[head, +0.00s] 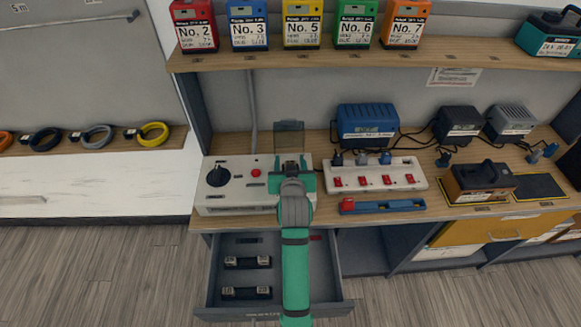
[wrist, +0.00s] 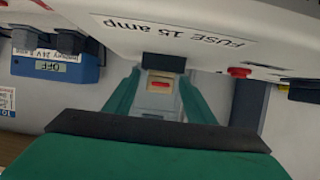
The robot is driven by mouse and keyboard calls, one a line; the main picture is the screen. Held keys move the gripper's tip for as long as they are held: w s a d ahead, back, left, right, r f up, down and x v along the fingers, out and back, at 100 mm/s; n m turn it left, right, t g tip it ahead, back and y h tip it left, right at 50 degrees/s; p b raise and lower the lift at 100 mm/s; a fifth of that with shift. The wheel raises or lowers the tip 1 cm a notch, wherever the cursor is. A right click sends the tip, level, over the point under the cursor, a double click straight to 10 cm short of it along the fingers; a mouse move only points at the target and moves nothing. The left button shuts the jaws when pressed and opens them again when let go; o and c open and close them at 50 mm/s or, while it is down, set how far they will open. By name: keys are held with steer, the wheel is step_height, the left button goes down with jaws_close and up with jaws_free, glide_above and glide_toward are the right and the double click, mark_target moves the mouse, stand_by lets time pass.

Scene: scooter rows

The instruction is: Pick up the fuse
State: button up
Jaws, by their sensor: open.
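My gripper (head: 291,172) is over the grey-white control box (head: 226,203) on the bench, just in front of its raised lid (head: 289,136). In the wrist view my gripper (wrist: 160,92) is open. Its green fingers stand on either side of a small pale block with a red mark, apparently a fuse (wrist: 158,101). Whether the fingers touch it is unclear. The box beside it carries an upside-down "FUSE 15 amp" label (wrist: 207,33). In the head view, the arm and gripper hide this block. Two dark fuse-like pieces (head: 247,262) (head: 246,293) lie in the open drawer.
The open drawer (head: 216,285) juts out below the bench. A power strip (head: 377,173) with red switches and a blue tool with a red end (head: 383,206) are right of the gripper. A blue charger (head: 367,125) stands behind. Numbered battery packs (head: 303,24) line the shelf above.

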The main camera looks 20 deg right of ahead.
steer(key=shift+x, duration=1.45)
steer(key=shift+d+r, duration=0.1)
steer(key=c, duration=1.1)
